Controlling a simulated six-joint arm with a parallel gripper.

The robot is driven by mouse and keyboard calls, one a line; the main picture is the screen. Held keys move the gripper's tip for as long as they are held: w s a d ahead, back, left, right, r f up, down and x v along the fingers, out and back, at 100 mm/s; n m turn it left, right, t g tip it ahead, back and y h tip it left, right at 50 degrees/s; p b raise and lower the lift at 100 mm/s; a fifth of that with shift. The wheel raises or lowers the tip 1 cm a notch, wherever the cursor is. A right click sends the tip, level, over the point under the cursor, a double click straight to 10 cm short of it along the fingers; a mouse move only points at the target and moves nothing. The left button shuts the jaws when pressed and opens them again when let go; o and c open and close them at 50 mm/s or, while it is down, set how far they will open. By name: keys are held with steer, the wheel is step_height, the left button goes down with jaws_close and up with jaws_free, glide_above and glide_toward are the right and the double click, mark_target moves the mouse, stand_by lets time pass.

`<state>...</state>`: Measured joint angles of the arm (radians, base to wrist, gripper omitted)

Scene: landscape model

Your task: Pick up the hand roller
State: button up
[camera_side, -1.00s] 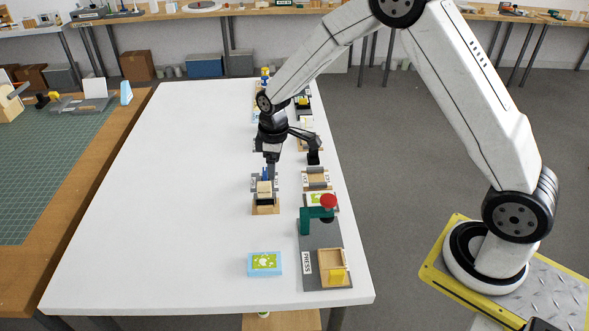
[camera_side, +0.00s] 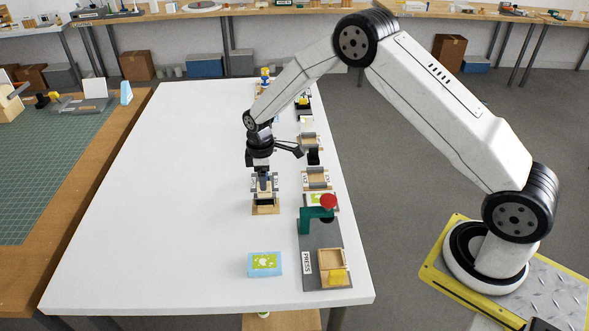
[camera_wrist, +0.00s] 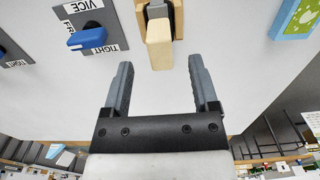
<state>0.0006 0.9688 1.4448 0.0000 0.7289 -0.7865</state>
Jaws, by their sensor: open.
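The hand roller (camera_wrist: 159,45) shows at the top centre of the wrist view, with a pale wooden handle pointing toward my gripper. It rests on a small wooden stand (camera_side: 265,211) near the middle of the white table in the side view, partly covered there by my gripper. My gripper (camera_wrist: 160,66) is open and empty. Its two grey fingers are spread wider than the handle and point toward it, with the handle's end near the gap between the fingertips. I cannot tell the exact distance, and no contact shows.
A vice with a blue lever (camera_wrist: 88,39) is at the upper left of the wrist view. In the side view, a green press with a red knob (camera_side: 328,201) and a blue-green box (camera_side: 264,264) stand nearer the camera. The left part of the white table (camera_side: 160,200) is clear.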

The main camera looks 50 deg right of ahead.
mark_target(265, 195)
steer(key=shift+f, duration=2.7)
jaws_close()
